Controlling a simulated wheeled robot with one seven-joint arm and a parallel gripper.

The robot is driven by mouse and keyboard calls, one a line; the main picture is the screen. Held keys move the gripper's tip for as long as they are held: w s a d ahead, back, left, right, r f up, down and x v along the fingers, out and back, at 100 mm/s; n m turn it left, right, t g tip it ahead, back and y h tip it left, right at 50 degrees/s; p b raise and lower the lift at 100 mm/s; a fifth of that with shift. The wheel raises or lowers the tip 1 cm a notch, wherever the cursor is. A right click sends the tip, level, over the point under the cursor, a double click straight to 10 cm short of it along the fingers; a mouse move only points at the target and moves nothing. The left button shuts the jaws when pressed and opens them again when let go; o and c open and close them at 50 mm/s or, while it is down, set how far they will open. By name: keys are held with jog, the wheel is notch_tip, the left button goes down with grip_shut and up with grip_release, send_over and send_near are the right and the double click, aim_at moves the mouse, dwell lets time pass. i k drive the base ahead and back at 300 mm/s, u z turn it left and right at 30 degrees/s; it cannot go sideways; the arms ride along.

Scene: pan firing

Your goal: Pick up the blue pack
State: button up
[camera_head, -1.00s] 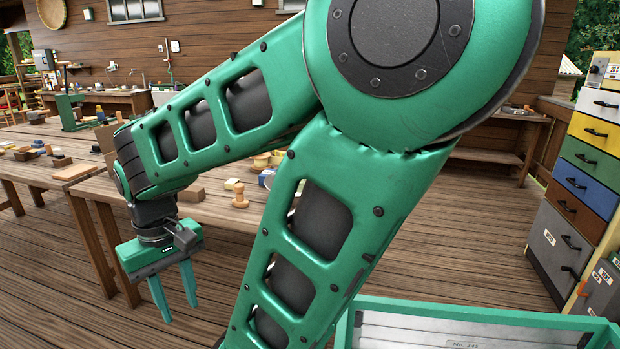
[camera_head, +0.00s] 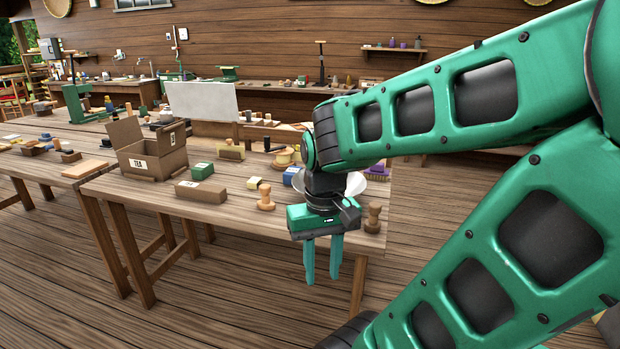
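A small blue pack (camera_head: 291,176) lies on the near wooden table (camera_head: 229,212), just left of my wrist. It is partly crowded by things around it, and its lower side is pale. My gripper (camera_head: 322,278) points down in front of the table's near edge, to the right of the pack and lower in the picture. Its two teal fingers are apart, with nothing between them.
A white panel (camera_head: 202,102) stands behind. Floor in front is clear.

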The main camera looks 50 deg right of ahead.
aim_at(288, 176)
jog(key=i, duration=1.75)
jog(key=z, duration=0.45)
